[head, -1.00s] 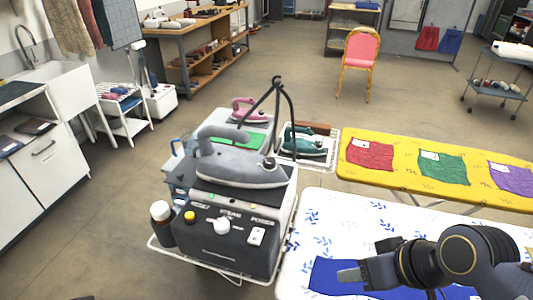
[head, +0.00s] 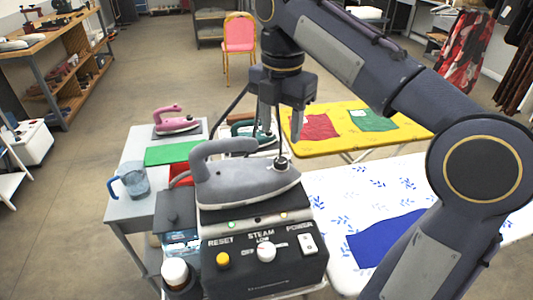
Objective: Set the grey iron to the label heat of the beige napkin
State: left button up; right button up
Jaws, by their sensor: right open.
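The grey iron (head: 240,180) rests on top of the dark steam station (head: 262,262), its pointed end to the right. A small dark dial (head: 282,162) sits on the iron near that end. My right gripper (head: 282,136) is open and points down just above this dial, with nothing between its fingers. The station's front has a yellow reset button (head: 222,260), a white steam knob (head: 266,252) and a white power switch (head: 307,243). The dial's setting is too small to read. I see no beige napkin or label here. My left gripper is out of view.
A pink iron (head: 176,122) and a teal iron (head: 243,130) stand behind. A blue jug (head: 132,182) and a bottle (head: 175,272) are at left. A yellow board (head: 345,142) and a white board (head: 335,195) with a blue cloth (head: 385,240) are at right.

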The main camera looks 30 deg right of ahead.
aim_at(281, 160)
notch_tip(281, 160, down, 7)
jog(key=shift+s+d+f+b, duration=0.1)
jog(key=shift+d+f+b, duration=0.05)
jog(key=shift+b, duration=0.55)
jog(key=shift+c, duration=0.2)
jog(key=c, duration=0.9)
